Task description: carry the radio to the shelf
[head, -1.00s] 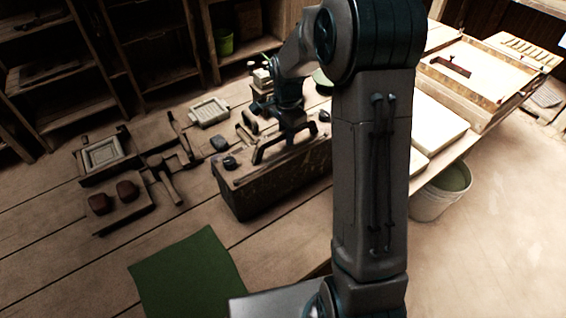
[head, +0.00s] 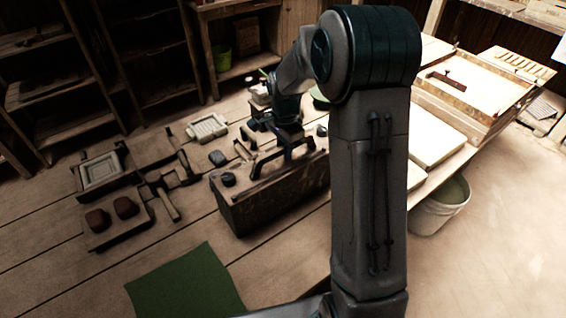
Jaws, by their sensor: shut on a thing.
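The radio (head: 270,203) shows as a long dark box with a raised, arched handle (head: 258,163) on top. It stands beyond the green mat, left of my arm. My gripper (head: 286,147) is at the middle of the handle and shut on it; the fingertips are too small and dark to see clearly. My forearm hides the right end of the box. I cannot tell whether its underside touches the planks. Dark wooden shelf units (head: 107,55) stand along the back, with boards at several heights.
A green mat (head: 185,284) lies in front. Moulds (head: 100,170), a tray with two reddish-brown lumps (head: 113,222) and a mallet (head: 166,200) lie to the left. A pale bucket (head: 437,208) and stacked frames (head: 475,85) are at the right. A green pot (head: 220,60) stands at the back.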

